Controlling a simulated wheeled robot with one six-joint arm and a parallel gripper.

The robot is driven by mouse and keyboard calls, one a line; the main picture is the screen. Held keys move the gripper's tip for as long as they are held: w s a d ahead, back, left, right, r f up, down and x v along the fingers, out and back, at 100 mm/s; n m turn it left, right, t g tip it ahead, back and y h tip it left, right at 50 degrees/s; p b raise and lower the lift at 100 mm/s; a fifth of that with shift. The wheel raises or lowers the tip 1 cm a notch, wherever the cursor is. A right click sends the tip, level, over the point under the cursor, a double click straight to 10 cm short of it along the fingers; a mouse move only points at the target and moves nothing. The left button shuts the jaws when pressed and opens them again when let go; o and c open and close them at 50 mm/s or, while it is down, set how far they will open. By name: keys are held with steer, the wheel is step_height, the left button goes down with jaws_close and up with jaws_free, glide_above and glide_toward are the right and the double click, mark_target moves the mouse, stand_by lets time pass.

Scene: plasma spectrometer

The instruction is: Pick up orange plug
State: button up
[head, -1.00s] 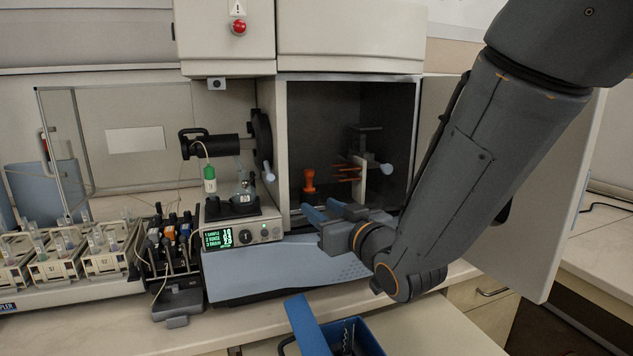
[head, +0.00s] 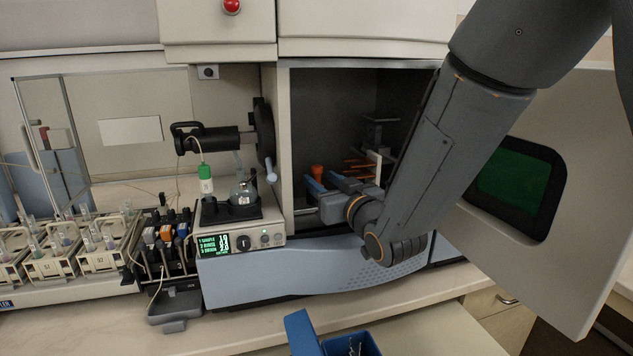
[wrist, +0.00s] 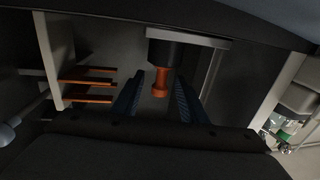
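The orange plug (head: 317,172) stands inside the open dark compartment of the spectrometer. In the head view its lower part is hidden behind my gripper. In the wrist view the plug (wrist: 161,82) shows between and beyond my fingers, below a dark round piece; its orange end faces me. My gripper (head: 322,184) is open, with its blue fingers reaching into the compartment toward the plug. In the wrist view the two blue ridged fingers of my gripper (wrist: 157,95) are spread apart, one on each side of the plug, with gaps on both sides.
Orange rods (head: 360,164) on a pale upright plate stand right of the plug inside the compartment (head: 335,100). The open door (head: 540,240) with a dark green window is at the right. A sampler unit with a display (head: 240,238) stands left of the opening. A blue box (head: 345,345) is below.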

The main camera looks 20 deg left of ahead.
steer(key=shift+p+x, duration=0.4)
steer(key=shift+x, duration=1.05)
steer(key=shift+s, duration=0.1)
jaws_close()
steer(key=shift+r, duration=0.15)
